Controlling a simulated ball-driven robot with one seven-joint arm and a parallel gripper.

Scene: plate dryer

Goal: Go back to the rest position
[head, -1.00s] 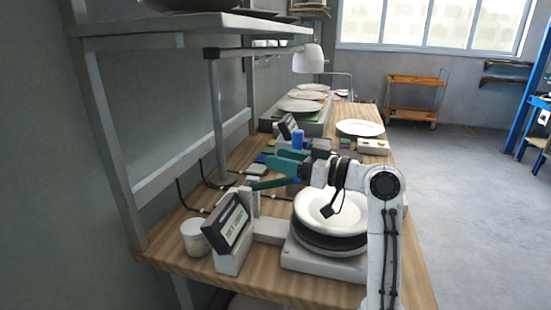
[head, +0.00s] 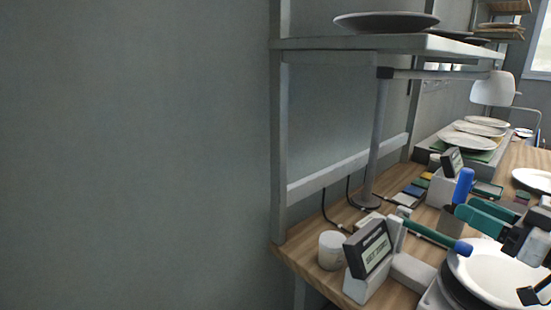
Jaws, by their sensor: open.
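My gripper (head: 470,213) is at the right of the head view, with its green fingers pointing left above the bench. It is open, and I see nothing held between its fingers. Part of my arm is cut off by the right edge. Below it, a white plate (head: 490,272) lies on a dark plate on a pale device, partly out of frame. A teal bar with a blue end (head: 428,233) lies close to the gripper, beside a small display unit (head: 371,250); whether they touch is unclear.
A white cup (head: 332,250) stands at the wooden bench's (head: 312,262) near left corner. A shelf frame (head: 279,140) rises behind, with plates (head: 386,22) on top. More plates (head: 467,141) lie farther back. A second display unit (head: 446,180) stands mid-bench. The grey wall (head: 130,150) fills the left.

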